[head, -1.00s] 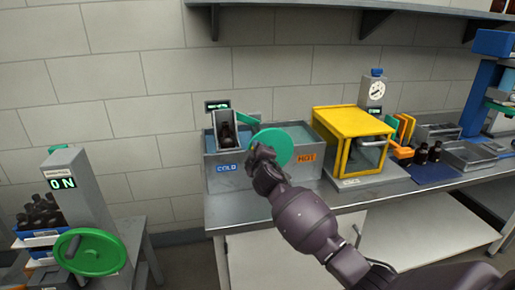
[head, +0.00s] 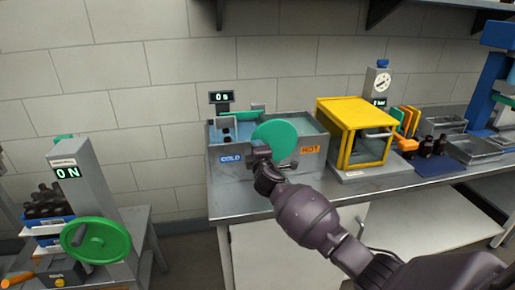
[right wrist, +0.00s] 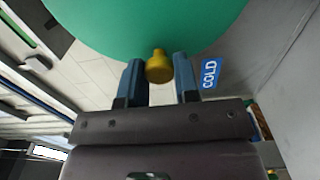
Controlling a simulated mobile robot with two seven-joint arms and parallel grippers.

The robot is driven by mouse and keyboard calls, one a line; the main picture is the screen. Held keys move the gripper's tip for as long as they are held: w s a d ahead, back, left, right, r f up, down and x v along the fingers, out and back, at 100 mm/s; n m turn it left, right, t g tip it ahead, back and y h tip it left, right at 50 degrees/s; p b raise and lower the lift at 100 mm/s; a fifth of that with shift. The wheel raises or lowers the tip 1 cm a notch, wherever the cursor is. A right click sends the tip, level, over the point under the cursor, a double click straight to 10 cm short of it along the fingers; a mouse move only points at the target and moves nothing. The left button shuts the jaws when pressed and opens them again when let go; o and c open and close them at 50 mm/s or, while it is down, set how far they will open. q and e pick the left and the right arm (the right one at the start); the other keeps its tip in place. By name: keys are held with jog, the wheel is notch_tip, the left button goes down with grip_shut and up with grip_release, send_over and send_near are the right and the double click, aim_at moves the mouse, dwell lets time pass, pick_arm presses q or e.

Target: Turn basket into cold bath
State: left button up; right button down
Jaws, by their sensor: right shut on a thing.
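A grey double bath (head: 268,167) with a blue COLD label and an orange HOT label stands on the bench. The basket (head: 226,130), with dark bottles hardly visible, sits low in the cold left side. A green wheel (head: 275,141) is on the front of the bath, and its face fills the top of the right wrist view (right wrist: 150,20). My right gripper (head: 262,151) is at the wheel's lower left; its fingers (right wrist: 160,80) are around the yellow knob (right wrist: 158,66). My left gripper is not in view.
A yellow-framed box (head: 355,135) stands right of the bath, with dark bottles (head: 432,147) and metal trays (head: 472,150) beyond. At left, a grey stand (head: 80,190) reading ON has another green wheel (head: 95,241). A small display (head: 222,97) is behind the bath.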

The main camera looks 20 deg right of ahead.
jog(key=shift+f+n, duration=0.45)
jog(key=shift+n, duration=0.05)
dwell(0.3)
jog(key=c, duration=0.9)
grip_release()
jog(key=shift+o, duration=0.2)
jog(key=shift+r, duration=0.1)
jog(key=shift+s, duration=0.15)
jog(key=v, duration=1)
jog(key=shift+s, duration=0.25)
jog(key=shift+a, duration=0.2)
